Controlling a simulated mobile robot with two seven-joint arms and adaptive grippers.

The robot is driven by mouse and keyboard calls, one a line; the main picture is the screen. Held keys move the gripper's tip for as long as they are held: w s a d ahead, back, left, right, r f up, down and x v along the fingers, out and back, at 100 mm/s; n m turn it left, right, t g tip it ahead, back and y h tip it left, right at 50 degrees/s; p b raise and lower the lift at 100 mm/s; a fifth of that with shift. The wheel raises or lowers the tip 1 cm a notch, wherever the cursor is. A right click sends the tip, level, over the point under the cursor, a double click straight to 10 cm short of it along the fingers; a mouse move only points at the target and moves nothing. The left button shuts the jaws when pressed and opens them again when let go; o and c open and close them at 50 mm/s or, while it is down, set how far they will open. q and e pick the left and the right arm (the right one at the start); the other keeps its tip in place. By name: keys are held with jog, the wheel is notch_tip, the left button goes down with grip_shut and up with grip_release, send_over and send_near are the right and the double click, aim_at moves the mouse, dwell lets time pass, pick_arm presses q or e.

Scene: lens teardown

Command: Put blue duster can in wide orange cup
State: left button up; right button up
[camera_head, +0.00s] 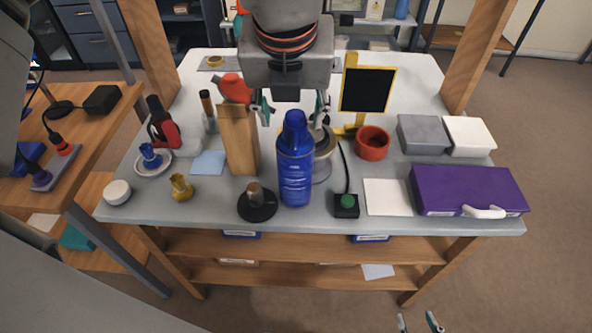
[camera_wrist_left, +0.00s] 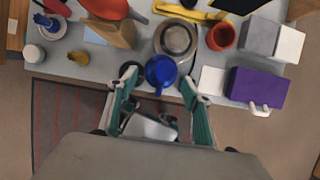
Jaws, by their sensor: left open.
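The blue duster can (camera_head: 295,170) stands upright at the table's front middle. Its blue cap (camera_wrist_left: 160,71) shows from above in the left wrist view. The wide orange cup (camera_head: 372,147) stands upright behind and right of the can; it also shows in the left wrist view (camera_wrist_left: 221,37). My right gripper (camera_head: 420,322) is at the bottom edge, fingertips apart and empty, away from the table.
A wooden block (camera_head: 238,143) and a dark round stand (camera_head: 257,204) are left of the can. A silver pot (camera_head: 322,160) is close behind it. A cable with a green button box (camera_head: 346,205) is right. A purple case (camera_head: 467,190) fills the front right.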

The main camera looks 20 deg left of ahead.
aim_at(295, 127)
pick_arm(q)
jog(key=x, duration=0.5)
jog(key=shift+w+d+f, duration=0.2)
jog(key=shift+w, duration=0.05)
jog(key=shift+r, duration=0.1)
grip_shut()
